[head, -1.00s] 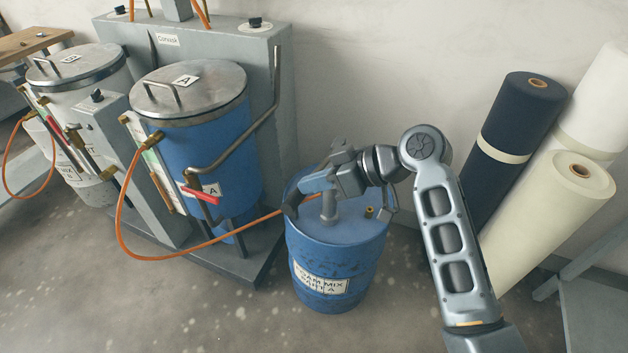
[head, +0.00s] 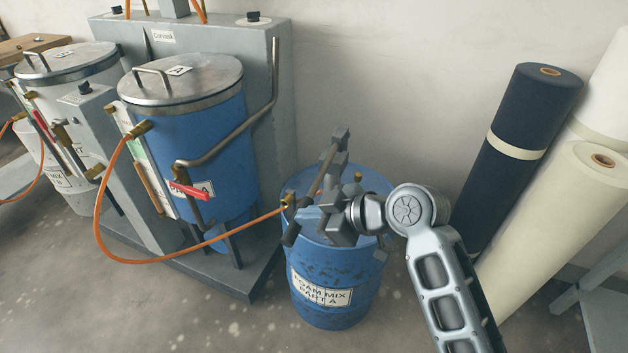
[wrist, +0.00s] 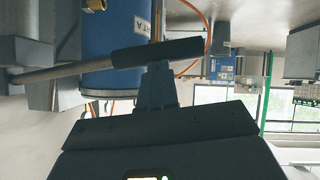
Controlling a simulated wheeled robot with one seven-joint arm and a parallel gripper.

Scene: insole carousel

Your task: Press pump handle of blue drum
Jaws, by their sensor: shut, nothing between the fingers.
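The blue drum (head: 322,308), labelled "FOAM MIX PART A", stands on the floor in the head view. Its pump is on the lid. The pump handle (head: 327,170) slopes steeply, with its dark grip (head: 291,234) low at the drum's near left rim and its far end raised. My gripper (head: 306,219) is shut and empty, right beside the grip end, and partly hides the pump. In the wrist view, the dark grip (wrist: 160,51) lies across the tips of my gripper (wrist: 158,68) and appears to touch them; it is not between the fingers.
A blue tank (head: 215,140) with a metal lid stands on a grey machine to the left. An orange hose (head: 150,261) runs from it to the drum top. Dark (head: 515,130) and cream (head: 550,225) rolls lean at the right. The floor in front is clear.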

